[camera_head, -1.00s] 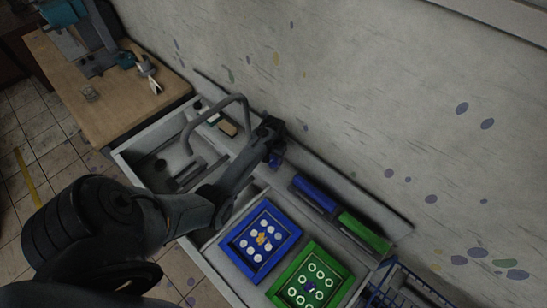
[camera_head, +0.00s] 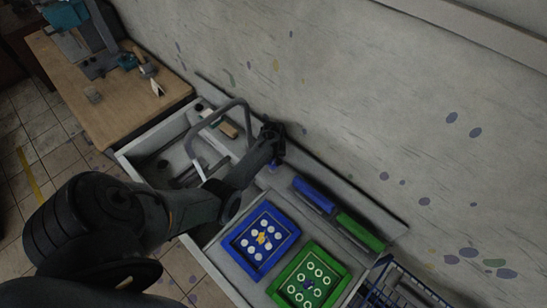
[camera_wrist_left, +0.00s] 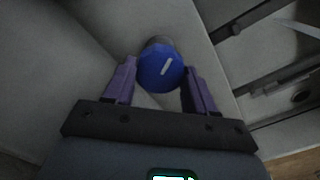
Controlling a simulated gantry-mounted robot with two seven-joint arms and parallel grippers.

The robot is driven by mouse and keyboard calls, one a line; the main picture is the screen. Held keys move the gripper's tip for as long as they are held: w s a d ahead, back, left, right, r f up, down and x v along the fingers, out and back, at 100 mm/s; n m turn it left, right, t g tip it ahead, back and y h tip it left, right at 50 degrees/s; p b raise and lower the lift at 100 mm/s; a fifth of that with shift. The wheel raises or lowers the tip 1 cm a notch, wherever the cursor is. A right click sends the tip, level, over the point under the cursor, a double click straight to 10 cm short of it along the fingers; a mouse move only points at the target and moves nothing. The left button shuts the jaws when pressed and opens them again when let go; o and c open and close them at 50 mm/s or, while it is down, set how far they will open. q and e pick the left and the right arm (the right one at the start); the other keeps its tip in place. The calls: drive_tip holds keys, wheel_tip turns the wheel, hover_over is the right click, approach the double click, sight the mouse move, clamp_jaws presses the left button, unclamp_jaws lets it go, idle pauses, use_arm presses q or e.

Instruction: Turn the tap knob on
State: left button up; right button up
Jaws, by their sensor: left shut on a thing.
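The tap knob (camera_wrist_left: 160,70) is blue with a white line on its face, and the line leans to the right in the left wrist view. My left gripper (camera_wrist_left: 160,83) has its two purple fingers on either side of the knob and is shut on it. In the head view the gripper (camera_head: 272,140) is beside the wall, right of the tap, and only a small blue part of the knob (camera_head: 272,167) shows below it. The grey curved tap spout (camera_head: 222,107) arches over the sink (camera_head: 140,146). A pale streak shows below the spout's end. My right gripper is not in view.
A blue framed tray (camera_head: 284,251) and a green framed tray (camera_head: 337,285) lie right of the sink. A blue block (camera_head: 313,193) and a green block (camera_head: 360,232) stand along the wall. A wooden table (camera_head: 120,115) is at the left, and a blue rack (camera_head: 390,285) at the lower right.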

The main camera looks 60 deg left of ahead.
use_arm(q)
drive_tip(key=n, duration=0.2)
drive_tip(key=shift+n+p, duration=0.35)
drive_tip(key=shift+n, duration=0.05)
drive_tip(key=n, duration=0.2)
drive_tip(key=shift+n, duration=0.4)
drive_tip(key=n, duration=0.3)
drive_tip(key=shift+n, duration=1.6)
drive_tip(key=o, duration=1)
drive_tip(key=shift+o, duration=0.2)
